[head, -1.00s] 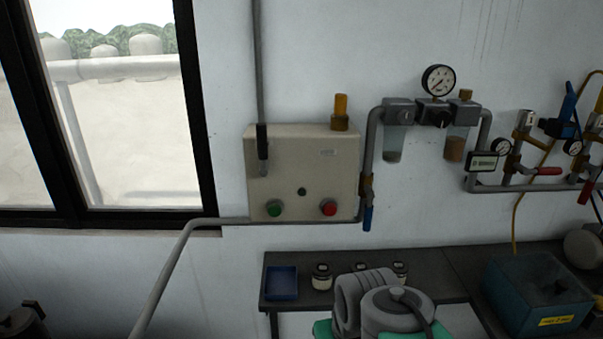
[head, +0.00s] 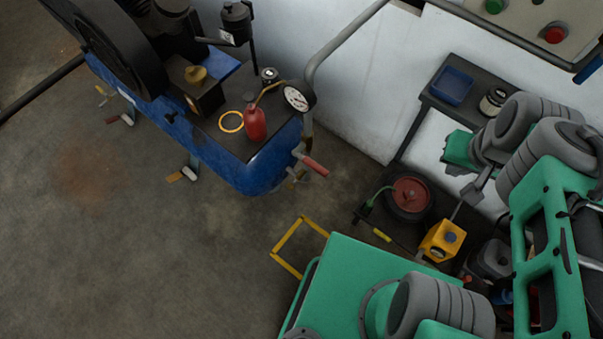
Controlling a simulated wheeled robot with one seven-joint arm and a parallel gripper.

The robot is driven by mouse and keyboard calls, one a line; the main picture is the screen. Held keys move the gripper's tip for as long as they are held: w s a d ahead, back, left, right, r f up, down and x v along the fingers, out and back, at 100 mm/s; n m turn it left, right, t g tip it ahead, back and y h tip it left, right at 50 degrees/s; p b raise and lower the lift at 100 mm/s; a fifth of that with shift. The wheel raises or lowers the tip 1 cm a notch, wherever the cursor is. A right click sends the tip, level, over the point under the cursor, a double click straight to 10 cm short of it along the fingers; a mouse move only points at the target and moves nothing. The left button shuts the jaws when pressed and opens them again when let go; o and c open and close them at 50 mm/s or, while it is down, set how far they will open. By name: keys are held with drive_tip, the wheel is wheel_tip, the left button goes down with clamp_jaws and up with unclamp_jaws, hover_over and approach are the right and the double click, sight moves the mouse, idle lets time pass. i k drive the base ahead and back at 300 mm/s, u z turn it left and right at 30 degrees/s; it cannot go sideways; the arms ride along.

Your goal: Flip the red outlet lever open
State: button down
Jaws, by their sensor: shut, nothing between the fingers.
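I cannot make out my gripper in the head view; only green and grey parts of my own arm and body show at the right and bottom. Nothing is seen touching the lever.
A pressure gauge (head: 297,97) and a red bottle (head: 255,122) are above the tank. A red-hubbed wheel (head: 410,197), a yellow box (head: 441,241) and a yellow frame (head: 290,250) lie right of and below the lever. The concrete floor (head: 150,260) at left is clear.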

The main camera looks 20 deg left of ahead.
sight(314, 165)
drive_tip(key=k, duration=0.55)
drive_tip(key=u, duration=1)
drive_tip(key=i, duration=0.5)
drive_tip(key=k, duration=1.3)
drive_tip(key=u, duration=0.55)
drive_tip(key=i, duration=0.6)
drive_tip(key=u, duration=0.75)
drive_tip(key=i, duration=0.95)
drive_tip(key=z, duration=0.1)
